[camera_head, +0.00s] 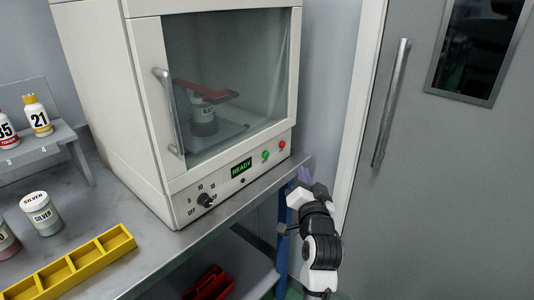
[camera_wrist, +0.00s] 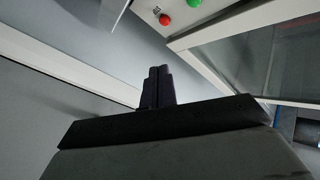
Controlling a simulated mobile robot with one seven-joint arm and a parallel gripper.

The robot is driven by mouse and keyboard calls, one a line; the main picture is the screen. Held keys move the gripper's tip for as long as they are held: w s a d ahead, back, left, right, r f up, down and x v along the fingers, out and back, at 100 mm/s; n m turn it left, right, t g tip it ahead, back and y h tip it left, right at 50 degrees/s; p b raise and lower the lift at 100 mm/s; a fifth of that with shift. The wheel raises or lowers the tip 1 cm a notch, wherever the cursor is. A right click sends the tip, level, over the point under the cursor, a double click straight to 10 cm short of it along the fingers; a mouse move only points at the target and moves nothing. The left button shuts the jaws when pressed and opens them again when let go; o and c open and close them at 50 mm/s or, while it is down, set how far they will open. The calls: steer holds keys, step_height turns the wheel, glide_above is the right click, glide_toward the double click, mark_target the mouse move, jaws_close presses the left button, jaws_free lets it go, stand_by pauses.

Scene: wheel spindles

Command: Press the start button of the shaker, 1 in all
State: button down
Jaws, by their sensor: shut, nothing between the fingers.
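The shaker (camera_head: 228,95) is a white cabinet with a clear door, standing on the metal bench. A can clamped under a red bar shows behind its closed door. Its front panel has a green display (camera_head: 241,168) reading READY, a green button (camera_head: 265,155) and a red button (camera_head: 282,145). In the wrist view the green button (camera_wrist: 193,2) is cut by the top edge, with the red button (camera_wrist: 165,19) to its left. My gripper (camera_head: 303,176) is shut and empty, right of and below the panel, apart from both buttons. Its closed fingers show in the wrist view (camera_wrist: 158,86).
A black dial (camera_head: 205,200) sits on the panel's left. A grey door (camera_head: 430,190) stands right. The bench edge lies beside my gripper.

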mark_target(268, 153)
steer(key=w+a+p, duration=0.3)
steer(key=w+a, duration=0.2)
steer(key=a, duration=0.2)
stand_by(0.5)
steer(key=shift+w+a+p, duration=0.1)
steer(key=shift+a+p, duration=0.1)
steer(key=shift+p, duration=0.1)
stand_by(1.7)
steer(key=shift+w+a, duration=0.2)
steer(key=shift+a, duration=0.05)
steer(key=shift+w+a+p, duration=0.2)
steer(key=shift+a+p, duration=0.1)
stand_by(0.6)
steer(key=shift+w+a+r, duration=0.1)
steer(key=shift+a+r, duration=0.2)
steer(key=shift+a, duration=0.1)
stand_by(0.7)
steer(key=shift+d+f, duration=0.1)
